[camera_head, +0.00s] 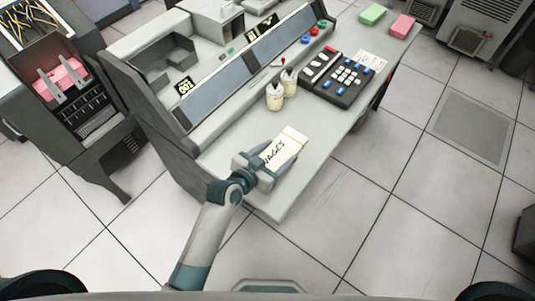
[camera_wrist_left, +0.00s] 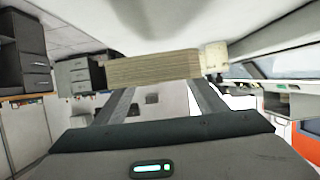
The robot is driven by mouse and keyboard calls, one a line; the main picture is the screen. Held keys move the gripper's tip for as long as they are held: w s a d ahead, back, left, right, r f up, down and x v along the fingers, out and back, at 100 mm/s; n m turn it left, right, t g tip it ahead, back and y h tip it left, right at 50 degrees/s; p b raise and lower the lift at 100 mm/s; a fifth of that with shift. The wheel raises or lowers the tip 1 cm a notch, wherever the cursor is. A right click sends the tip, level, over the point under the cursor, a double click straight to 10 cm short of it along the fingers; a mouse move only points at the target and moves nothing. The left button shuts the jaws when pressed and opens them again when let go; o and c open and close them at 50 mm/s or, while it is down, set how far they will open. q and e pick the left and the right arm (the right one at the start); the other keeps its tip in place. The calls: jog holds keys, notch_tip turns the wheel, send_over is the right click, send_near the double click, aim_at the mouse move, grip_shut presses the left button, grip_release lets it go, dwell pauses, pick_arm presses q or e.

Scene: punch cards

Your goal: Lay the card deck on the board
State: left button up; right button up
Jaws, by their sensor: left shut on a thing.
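The card deck (camera_head: 286,147) is a cream stack with the word "WAGES" on its top face. My left gripper (camera_head: 265,168) is shut on its near end, over the front corner of the light grey console board (camera_head: 322,122). In the left wrist view the deck (camera_wrist_left: 152,68) shows edge-on as a thick layered stack across the fingertips (camera_wrist_left: 160,95). A pale surface lies close beside it there. I cannot tell whether the deck touches the board. My right gripper is not in view.
A paper sheet (camera_head: 372,60), a green block (camera_head: 372,14) and a pink block (camera_head: 402,26) lie farther right. The board around the deck is clear.

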aim_at(267, 151)
pick_arm(q)
jog(key=w+a+f, duration=0.2)
jog(key=a, duration=0.1)
jog(key=shift+w+a+f, duration=0.15)
jog(key=shift+w+f, duration=0.05)
jog(key=shift+w, duration=0.2)
jog(key=shift+f+p, duration=0.3)
jog(key=shift+f, duration=1.75)
jog(key=shift+f, duration=0.1)
jog(key=o, duration=1.4)
jog(key=shift+s, duration=0.1)
